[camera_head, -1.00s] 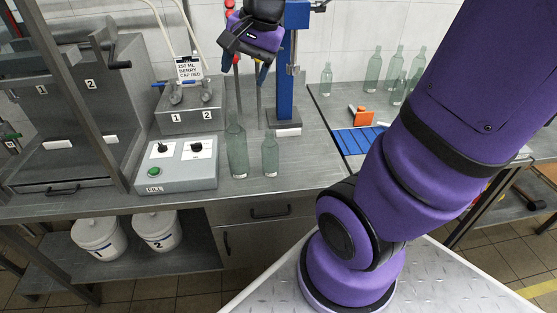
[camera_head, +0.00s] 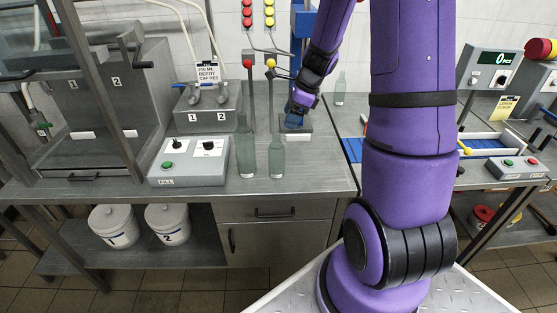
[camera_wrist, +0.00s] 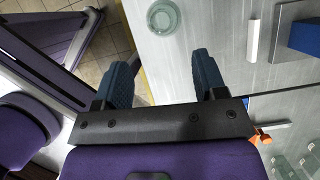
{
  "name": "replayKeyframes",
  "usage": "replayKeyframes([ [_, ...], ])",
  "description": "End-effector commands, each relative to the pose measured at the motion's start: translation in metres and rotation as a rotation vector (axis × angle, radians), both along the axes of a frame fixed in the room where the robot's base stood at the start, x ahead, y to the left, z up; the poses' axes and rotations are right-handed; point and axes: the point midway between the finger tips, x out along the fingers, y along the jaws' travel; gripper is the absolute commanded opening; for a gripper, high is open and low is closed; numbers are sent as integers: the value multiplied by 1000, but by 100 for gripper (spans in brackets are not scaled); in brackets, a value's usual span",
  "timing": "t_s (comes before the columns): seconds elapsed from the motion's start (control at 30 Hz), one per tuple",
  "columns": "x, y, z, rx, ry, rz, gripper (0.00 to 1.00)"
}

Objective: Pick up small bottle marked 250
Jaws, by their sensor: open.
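Two clear greenish bottles stand upright on the steel counter: a taller one (camera_head: 245,152) and a smaller one (camera_head: 276,158) just right of it. No 250 mark is readable on either. My gripper (camera_head: 294,120) is above the counter, behind and slightly right of the smaller bottle, apart from both. In the wrist view my gripper (camera_wrist: 163,75) is open, with nothing between its blue fingers. One bottle (camera_wrist: 164,17) shows from above past the fingertips; I cannot tell which of the two it is.
A grey FILL control box (camera_head: 188,163) stands left of the bottles. A two-nozzle filler (camera_head: 208,112) with a "250 ML BERRY CAP RED" card (camera_head: 206,74) is behind it. A blue press column (camera_head: 301,50) rises behind my gripper. The counter's front edge is clear.

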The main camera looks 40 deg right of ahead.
Motion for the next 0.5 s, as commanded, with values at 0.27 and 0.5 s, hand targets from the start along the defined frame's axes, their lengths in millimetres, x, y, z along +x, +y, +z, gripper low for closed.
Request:
replayKeyframes([
  [0.27,8,11,-33,-1,1,2,65],
  [0.5,16,19,-47,-1,1,4,65],
])
